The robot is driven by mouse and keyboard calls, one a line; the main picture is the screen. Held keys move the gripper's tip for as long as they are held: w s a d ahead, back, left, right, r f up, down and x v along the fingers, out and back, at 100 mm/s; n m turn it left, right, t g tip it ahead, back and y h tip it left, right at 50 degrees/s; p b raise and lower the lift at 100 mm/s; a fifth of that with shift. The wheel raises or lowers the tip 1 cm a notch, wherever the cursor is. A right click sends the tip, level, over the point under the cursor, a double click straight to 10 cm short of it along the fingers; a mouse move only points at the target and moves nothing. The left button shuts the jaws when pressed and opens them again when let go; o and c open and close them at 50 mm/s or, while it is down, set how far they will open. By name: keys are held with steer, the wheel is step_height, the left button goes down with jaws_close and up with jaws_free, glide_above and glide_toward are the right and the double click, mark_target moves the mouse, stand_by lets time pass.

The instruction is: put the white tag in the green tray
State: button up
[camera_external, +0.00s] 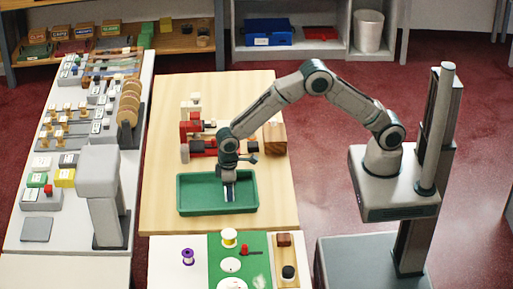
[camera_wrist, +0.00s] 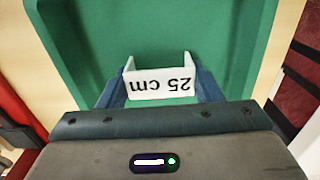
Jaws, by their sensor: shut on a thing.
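The white tag (camera_wrist: 159,84), marked "25 cm", is between the blue fingers of my gripper (camera_wrist: 160,92) in the wrist view. My gripper is shut on it. The green tray (camera_external: 191,205) lies on the wooden table, and my gripper (camera_external: 229,194) points down over its middle in the external view. The tray's green floor (camera_wrist: 160,30) fills the background behind the tag in the wrist view. I cannot tell whether the tag touches the tray floor. In the external view the tag is mostly hidden by the fingers.
Red and white blocks (camera_external: 192,130) and a brown wooden block (camera_external: 275,138) stand behind the tray. A long white counter (camera_external: 30,160) with many small items runs along the left. Spools and a green mat (camera_external: 228,270) are in front. The back part of the wooden table (camera_external: 235,90) is clear.

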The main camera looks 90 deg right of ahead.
steer(key=shift+f, duration=0.25)
steer(key=o, duration=0.9)
steer(key=shift+r, duration=0.1)
steer(key=shift+o, duration=0.2)
steer(key=shift+r, duration=0.15)
